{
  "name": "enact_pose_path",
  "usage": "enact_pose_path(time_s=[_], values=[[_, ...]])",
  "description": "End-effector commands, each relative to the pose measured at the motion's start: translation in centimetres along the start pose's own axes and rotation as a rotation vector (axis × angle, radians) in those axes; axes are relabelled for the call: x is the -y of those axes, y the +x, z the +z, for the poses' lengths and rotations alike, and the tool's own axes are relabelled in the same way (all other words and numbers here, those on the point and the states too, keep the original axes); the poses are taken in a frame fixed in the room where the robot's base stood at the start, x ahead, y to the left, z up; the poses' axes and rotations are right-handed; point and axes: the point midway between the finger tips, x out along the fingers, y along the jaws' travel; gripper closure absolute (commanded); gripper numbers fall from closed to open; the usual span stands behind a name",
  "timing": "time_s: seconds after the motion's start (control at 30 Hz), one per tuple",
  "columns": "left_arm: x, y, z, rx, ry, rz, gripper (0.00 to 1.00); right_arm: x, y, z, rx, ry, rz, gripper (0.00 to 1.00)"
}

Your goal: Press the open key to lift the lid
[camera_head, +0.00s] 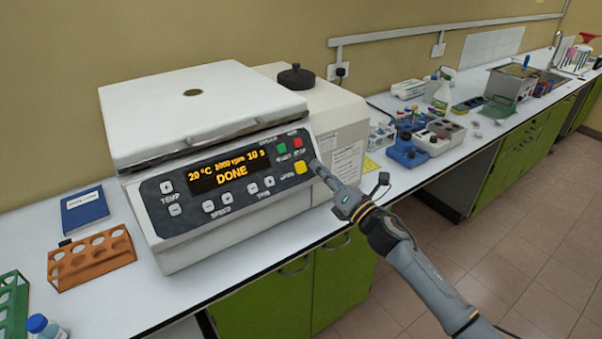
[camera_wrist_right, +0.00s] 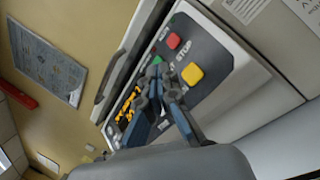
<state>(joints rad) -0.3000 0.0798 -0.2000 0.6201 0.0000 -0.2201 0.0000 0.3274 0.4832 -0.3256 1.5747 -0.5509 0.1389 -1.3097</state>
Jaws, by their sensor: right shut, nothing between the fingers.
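The centrifuge (camera_head: 235,222) stands on the bench, its white lid (camera_head: 150,115) lying flat on top. Its display (camera_head: 230,172) reads 20 °C, 1000 rpm, 10 s, DONE. The yellow open key (camera_head: 300,167) is at the right end of the panel, below the green and red keys. It also shows in the right wrist view (camera_wrist_right: 193,75). My right gripper (camera_head: 315,164) is shut and empty, its tips close to the panel just right of the yellow key. In the right wrist view the fingertips (camera_wrist_right: 161,74) appear left of that key; contact cannot be told. My left gripper is out of view.
An orange tube rack (camera_head: 92,262), a blue book (camera_head: 84,209) and a green rack (camera_head: 12,305) are left of the centrifuge. A white box-shaped unit with a black cap (camera_head: 296,77) is behind it. Bottles and trays (camera_head: 433,137) stand farther right.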

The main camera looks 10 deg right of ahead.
Motion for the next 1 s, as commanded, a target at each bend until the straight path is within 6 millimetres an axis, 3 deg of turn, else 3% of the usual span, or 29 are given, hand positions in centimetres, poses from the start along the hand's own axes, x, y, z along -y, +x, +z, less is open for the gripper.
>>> enact_pose_path(time_s=[0.03, 0.33, 1.0], values=[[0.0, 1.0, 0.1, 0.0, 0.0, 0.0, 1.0, 0.7, 0.5, -0.8, 0.001, 0.001, 0.001, 1.0], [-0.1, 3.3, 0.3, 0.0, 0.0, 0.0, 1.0, 2.2, 2.7, -2.3, 0.0, -0.001, 0.001, 1.0], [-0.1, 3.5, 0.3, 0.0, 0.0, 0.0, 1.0, 2.3, 3.2, -2.4, -0.001, -0.001, 0.0, 1.0]])
